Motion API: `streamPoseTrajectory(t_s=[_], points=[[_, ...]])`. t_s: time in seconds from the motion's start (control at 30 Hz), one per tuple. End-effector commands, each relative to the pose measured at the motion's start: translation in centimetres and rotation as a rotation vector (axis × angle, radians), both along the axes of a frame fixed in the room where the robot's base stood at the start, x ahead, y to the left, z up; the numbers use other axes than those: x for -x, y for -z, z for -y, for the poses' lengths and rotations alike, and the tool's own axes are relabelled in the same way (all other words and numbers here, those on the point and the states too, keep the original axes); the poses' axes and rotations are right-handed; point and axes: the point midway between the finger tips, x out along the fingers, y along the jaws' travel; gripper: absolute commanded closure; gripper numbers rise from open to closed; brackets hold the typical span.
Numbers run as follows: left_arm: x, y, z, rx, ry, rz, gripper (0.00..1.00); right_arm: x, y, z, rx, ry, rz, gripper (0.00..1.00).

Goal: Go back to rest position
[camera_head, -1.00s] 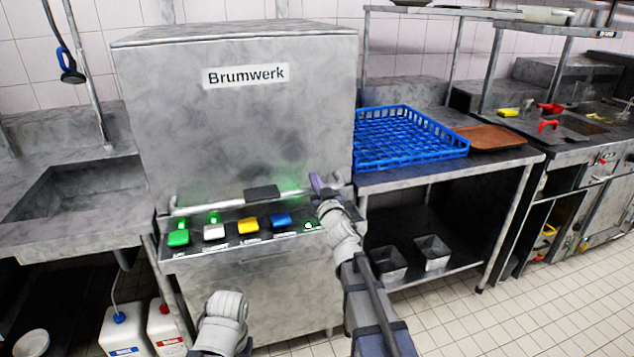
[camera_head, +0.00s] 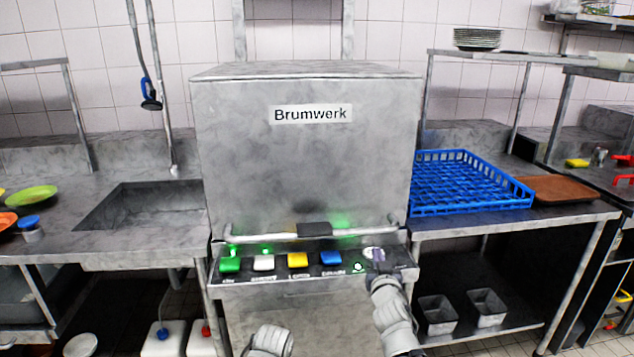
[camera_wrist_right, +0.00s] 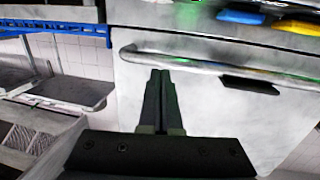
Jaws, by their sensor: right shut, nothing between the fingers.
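My right gripper (camera_head: 374,256) is in front of the right end of the dishwasher's button panel, near the handle bar (camera_head: 262,236). In the right wrist view its two fingers (camera_wrist_right: 161,74) lie together, with nothing between them. The dishwasher (camera_head: 300,165), a steel box labelled "Brumwerk", has its hood down. Green, white, yellow and blue buttons sit on its front, and green lights glow there. Of my left arm only a pale link shows at the bottom of the head view; its gripper is out of view.
A blue rack (camera_head: 528,195) and a brown tray (camera_head: 565,189) lie on the right counter. Two metal bins stand on the shelf below. To the left are a sink (camera_head: 150,208), a hanging sprayer (camera_head: 151,104) and coloured plates (camera_head: 32,196).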

Motion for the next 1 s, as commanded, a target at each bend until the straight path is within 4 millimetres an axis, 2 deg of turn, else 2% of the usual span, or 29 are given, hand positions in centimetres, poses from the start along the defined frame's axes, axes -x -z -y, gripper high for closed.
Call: streamPoseTrajectory(t_s=[0.13, 0.23, 0.3, 0.4, 0.5, 0.7, 0.83, 0.9, 1.0], points=[[0.0, 0.0, 0.0, 0.0, 0.0, 0.0, 0.4, 2.1, 6.2, -2.3, 0.01, 0.085, -0.295, 1.0], [0.0, 0.0, 0.0, 0.0, 0.0, 0.0, 0.4, 4.8, 10.5, -4.5, 0.03, 0.096, -0.525, 1.0], [0.0, 0.0, 0.0, 0.0, 0.0, 0.0, 0.4, 7.4, 13.3, -6.4, 0.05, 0.08, -0.693, 1.0], [0.0, 0.0, 0.0, 0.0, 0.0, 0.0, 0.4, 11.4, 16.4, -9.1, 0.086, 0.027, -0.919, 1.0], [0.0, 0.0, 0.0, 0.0, 0.0, 0.0, 0.4, 15.4, 18.4, -11.5, 0.123, -0.04, -1.107, 1.0], [0.0, 0.0, 0.0, 0.0, 0.0, 0.0, 0.4, 22.4, 20.2, -15.1, 0.193, -0.194, -1.405, 1.0], [0.0, -0.2, 0.0, 0.0, 0.0, 0.0, 0.4, 26.6, 20.1, -16.9, 0.239, -0.303, -1.569, 1.0], [0.0, -2.6, 0.0, 0.0, 0.0, 0.0, 0.4, 26.2, 17.7, -16.6, 0.234, -0.29, -1.556, 1.0], [0.0, -4.6, 0.0, 0.0, 0.0, 0.0, 0.4, 26.1, 15.8, -16.5, 0.232, -0.288, -1.554, 1.0]])
